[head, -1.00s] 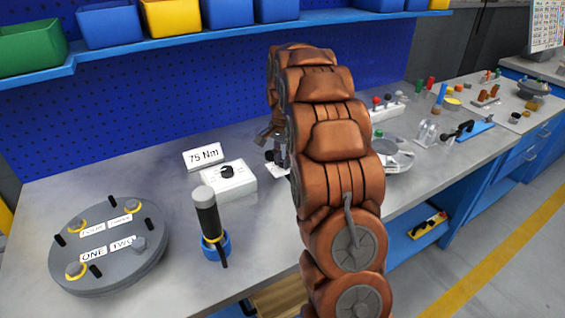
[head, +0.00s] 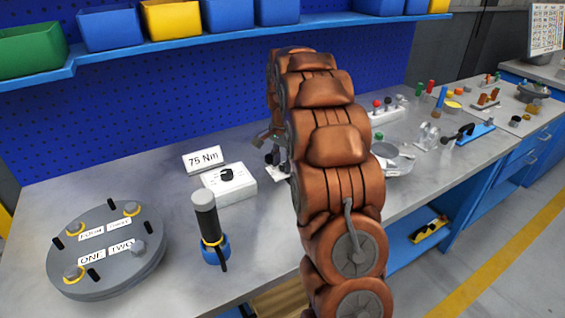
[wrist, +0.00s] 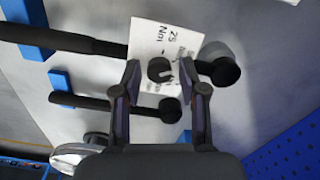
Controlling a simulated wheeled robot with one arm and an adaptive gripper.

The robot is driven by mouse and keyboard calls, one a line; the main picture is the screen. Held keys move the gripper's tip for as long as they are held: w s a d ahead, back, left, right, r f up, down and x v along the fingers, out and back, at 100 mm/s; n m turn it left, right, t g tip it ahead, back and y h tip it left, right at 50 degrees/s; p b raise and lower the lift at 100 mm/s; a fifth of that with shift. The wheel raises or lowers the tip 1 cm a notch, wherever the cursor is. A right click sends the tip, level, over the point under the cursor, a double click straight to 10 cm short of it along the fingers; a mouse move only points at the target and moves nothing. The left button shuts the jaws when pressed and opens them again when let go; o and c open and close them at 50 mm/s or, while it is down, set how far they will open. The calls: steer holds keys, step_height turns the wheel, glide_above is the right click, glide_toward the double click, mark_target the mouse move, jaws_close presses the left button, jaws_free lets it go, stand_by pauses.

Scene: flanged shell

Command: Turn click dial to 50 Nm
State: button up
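The white dial box (head: 240,190) stands on the bench, left of my arm in the head view. Its black click dial (head: 227,174) is on top. A sign behind it (head: 203,160) reads "75 Nm". My gripper shows only partly in the head view (head: 272,145), right of the box, mostly hidden behind my arm. In the wrist view my gripper (wrist: 162,85) has its two fingers apart. A dark round knob (wrist: 160,69) appears between the fingertips, over a white card (wrist: 155,40) with small "Nm" lettering. I cannot tell whether the fingers touch the knob.
A black-handled tool stands in a blue holder (head: 216,250) in front of the box. A grey round flange (head: 108,265) with labels and bolts is at left. Dark bars on blue blocks (wrist: 62,85) lie near the gripper in the wrist view. Bins line the shelf above.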

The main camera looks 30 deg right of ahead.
mark_target(283, 165)
steer(key=shift+o, duration=0.3)
step_height(283, 165, up, 12)
stand_by(0.7)
stand_by(0.5)
